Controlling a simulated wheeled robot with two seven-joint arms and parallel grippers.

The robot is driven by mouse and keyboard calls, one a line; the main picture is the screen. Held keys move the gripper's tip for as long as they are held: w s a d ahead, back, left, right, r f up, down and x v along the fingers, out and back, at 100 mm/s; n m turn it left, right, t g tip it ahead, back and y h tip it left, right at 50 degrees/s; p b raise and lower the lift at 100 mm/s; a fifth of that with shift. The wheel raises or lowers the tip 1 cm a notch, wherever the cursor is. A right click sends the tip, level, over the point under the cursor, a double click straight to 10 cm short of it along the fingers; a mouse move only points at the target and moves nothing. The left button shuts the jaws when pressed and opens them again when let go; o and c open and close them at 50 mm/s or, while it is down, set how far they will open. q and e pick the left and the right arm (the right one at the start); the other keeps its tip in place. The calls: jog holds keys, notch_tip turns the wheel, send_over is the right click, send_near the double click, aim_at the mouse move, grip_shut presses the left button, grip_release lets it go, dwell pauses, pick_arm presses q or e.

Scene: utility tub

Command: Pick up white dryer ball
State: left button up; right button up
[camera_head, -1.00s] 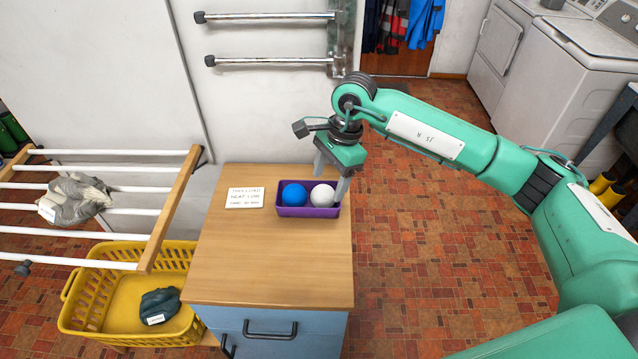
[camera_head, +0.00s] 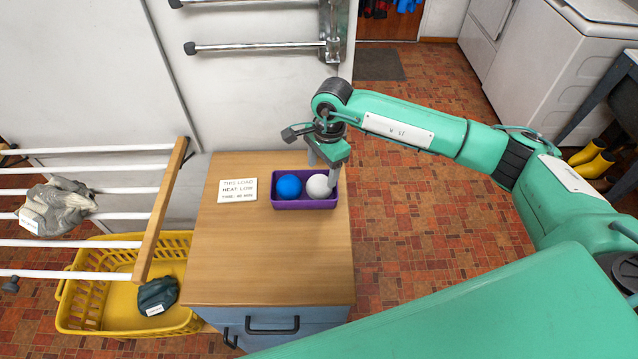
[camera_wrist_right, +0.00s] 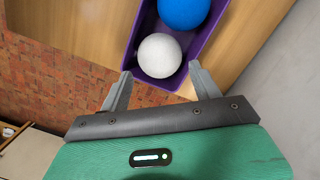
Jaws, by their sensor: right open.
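The white dryer ball (camera_head: 319,187) sits in a purple tray (camera_head: 303,204) on the wooden cabinet top, at the tray's right end. A blue ball (camera_head: 289,186) lies beside it on the left. My right gripper (camera_head: 322,176) is at the white ball's end of the tray, fingers pointing down. In the right wrist view the white ball (camera_wrist_right: 159,55) shows just beyond and between the two fingertips of the open, empty gripper (camera_wrist_right: 160,78). The far end of the tray (camera_wrist_right: 143,42) is cut off there. My left gripper is not in view.
A white printed card (camera_head: 238,190) lies left of the tray. The front of the cabinet top (camera_head: 270,260) is clear. A drying rack (camera_head: 160,210) with a grey cloth and a yellow basket (camera_head: 90,320) with a dark cloth stand at left. Wall rails (camera_head: 260,46) are behind.

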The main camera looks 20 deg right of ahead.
aim_at(320, 178)
jog(key=shift+s+a+f+p, duration=0.1)
jog(key=shift+a+f+p, duration=0.05)
jog(key=shift+f+p, duration=0.6)
notch_tip(320, 178, down, 2)
jog(key=shift+a+f+p, duration=0.15)
jog(key=shift+f+p, duration=0.05)
jog(key=shift+p, duration=0.3)
jog(key=shift+f, duration=0.55)
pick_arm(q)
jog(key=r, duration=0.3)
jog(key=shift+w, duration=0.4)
pick_arm(e)
jog(key=c, duration=0.6)
